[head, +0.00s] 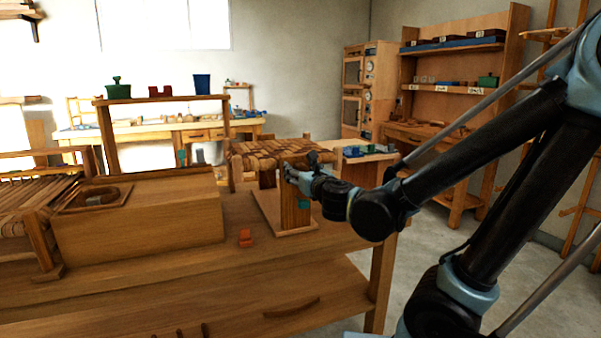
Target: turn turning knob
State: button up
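A woven bark seat (262,156) on a wooden stand (294,209) sits near the right end of the workbench. My gripper (291,174) is at the right end of the seat, beside the upright of the stand. A small dark piece (314,157) shows just above my gripper. I cannot tell whether it is the turning knob or part of my gripper. A small green piece (303,204) shows on the upright below my gripper. My fingertips are small and partly merge with the stand, so their opening and any contact are unclear.
A raised shelf (160,99) carries a green pot, a red piece and a blue cup.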

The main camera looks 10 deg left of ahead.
jog(key=c, duration=1)
jog(key=shift+a, duration=0.1)
